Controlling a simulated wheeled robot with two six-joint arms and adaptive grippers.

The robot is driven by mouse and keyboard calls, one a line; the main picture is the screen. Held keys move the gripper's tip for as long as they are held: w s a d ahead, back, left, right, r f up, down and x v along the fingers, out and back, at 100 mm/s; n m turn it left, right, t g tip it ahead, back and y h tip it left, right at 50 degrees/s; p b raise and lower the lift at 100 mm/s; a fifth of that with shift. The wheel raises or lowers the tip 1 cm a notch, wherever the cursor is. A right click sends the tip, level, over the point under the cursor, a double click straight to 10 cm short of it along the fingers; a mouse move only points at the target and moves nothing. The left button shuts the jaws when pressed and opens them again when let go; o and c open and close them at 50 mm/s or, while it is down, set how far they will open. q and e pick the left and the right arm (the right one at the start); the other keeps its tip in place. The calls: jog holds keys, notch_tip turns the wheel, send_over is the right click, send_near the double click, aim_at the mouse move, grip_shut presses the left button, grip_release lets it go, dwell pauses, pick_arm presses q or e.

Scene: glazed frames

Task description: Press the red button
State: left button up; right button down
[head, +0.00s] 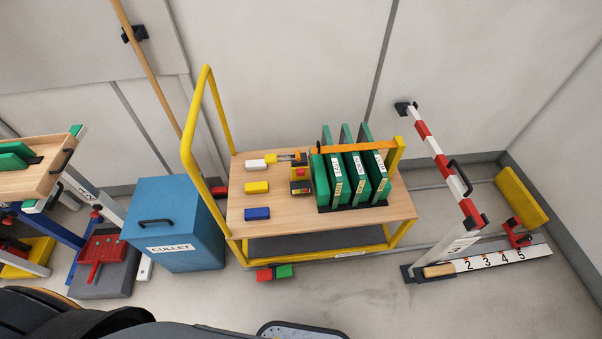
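A small yellow and black box with a red top (301,172) stands on the wooden top of the yellow trolley (245,222), left of the upright green-edged panes (349,178). Its red top looks like a button, but it is too small to be sure. Neither of my grippers is in view.
Yellow, blue and white blocks (257,187) lie on the trolley's left part. A blue CULLET bin (172,220) stands left of it. A red-white barrier arm (433,145) and numbered strip (500,260) are at right.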

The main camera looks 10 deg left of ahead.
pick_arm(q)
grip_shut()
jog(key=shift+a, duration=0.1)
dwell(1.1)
